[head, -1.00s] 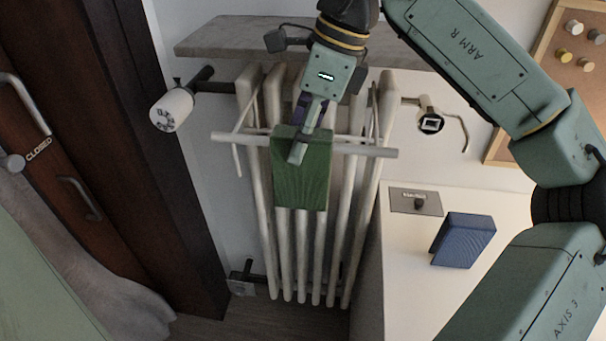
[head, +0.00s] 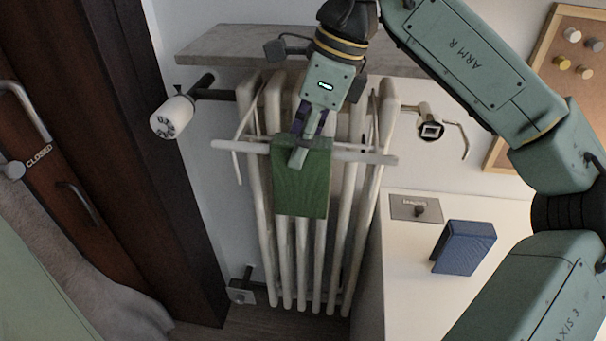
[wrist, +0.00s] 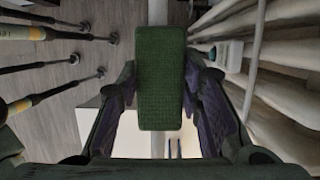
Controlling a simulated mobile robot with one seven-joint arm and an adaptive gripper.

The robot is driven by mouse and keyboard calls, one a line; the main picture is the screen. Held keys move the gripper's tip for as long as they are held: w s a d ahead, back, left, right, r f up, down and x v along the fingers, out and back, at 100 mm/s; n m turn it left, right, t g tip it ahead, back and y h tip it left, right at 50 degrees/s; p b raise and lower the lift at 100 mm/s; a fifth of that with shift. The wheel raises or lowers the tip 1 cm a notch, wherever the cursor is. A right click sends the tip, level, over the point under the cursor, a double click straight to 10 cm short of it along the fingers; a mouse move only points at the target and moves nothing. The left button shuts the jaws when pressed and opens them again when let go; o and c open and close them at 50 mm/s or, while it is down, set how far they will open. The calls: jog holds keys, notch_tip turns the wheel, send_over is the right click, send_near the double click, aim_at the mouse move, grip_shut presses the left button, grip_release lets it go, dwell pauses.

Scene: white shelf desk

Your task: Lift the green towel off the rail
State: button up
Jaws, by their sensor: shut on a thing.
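The green towel (head: 301,190) hangs folded over the white rail (head: 235,146) in front of the radiator, its front panel facing the head view. My gripper (head: 300,155) comes down from above onto the towel's upper part, at rail height, and is shut on it. In the wrist view the towel (wrist: 160,80) fills the space between the dark fingers, with the rail (wrist: 157,12) running out beyond it. I cannot tell any clear gap between the towel and the rail. The towel's back side is hidden.
The white radiator (head: 275,265) stands close behind the rail. A stone shelf (head: 225,45) lies above it. A white valve knob (head: 171,117) sticks out at left. A white cabinet (head: 410,290) with a blue book-like block (head: 464,247) stands at right.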

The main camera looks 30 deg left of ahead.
jog(key=shift+r, duration=0.15)
jog(key=shift+r+p, duration=2.5)
jog(key=shift+r, duration=0.5)
notch_tip(320, 180, up, 9)
jog(key=shift+f, duration=0.15)
jog(key=shift+s, duration=0.1)
jog(key=s+d+b, duration=0.2)
jog(key=s+d, duration=0.3)
jog(key=s, duration=0.6)
jog(key=shift+s+d+r, duration=0.25)
jog(key=shift+d+r, duration=0.05)
jog(key=shift+f, duration=0.1)
